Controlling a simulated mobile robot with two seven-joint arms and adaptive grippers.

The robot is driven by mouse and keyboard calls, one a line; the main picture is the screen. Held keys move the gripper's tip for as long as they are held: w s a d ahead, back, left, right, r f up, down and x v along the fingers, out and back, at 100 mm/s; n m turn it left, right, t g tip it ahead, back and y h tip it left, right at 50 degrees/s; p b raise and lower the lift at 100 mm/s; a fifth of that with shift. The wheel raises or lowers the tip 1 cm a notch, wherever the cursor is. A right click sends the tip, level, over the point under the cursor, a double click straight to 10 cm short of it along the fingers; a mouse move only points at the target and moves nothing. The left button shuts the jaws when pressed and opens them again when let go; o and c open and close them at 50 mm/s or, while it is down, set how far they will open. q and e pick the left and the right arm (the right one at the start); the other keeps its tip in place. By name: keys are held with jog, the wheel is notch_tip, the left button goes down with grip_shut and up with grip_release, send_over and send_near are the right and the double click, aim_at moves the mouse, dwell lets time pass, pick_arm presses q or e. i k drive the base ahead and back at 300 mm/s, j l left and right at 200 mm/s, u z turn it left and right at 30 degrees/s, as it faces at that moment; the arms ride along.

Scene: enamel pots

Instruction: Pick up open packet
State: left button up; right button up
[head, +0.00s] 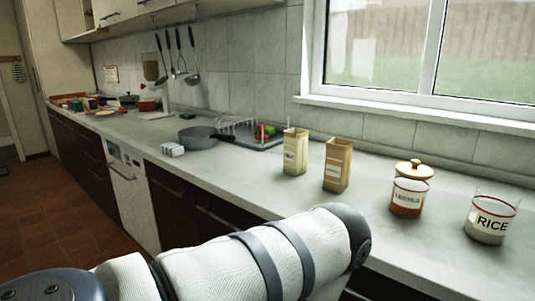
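Two upright packets stand side by side on the counter, right of the sink. One is a cream packet (295,152) with a pale label. The other is a browner packet (338,166) just right of it, also labelled. Both tops look open, but they are too small to be sure. My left arm crosses the bottom of the head view in front of the counter, below the packets and apart from them. Neither gripper shows in this view.
A lidded jar (409,196) with red contents and an open glass RICE jar (489,219) stand right of the packets. A dark pan (199,138) and small pale blocks (172,150) stand to the left. Bare counter (262,185) lies left of the packets.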

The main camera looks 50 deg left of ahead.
aim_at(295, 139)
jog(key=u, duration=1.55)
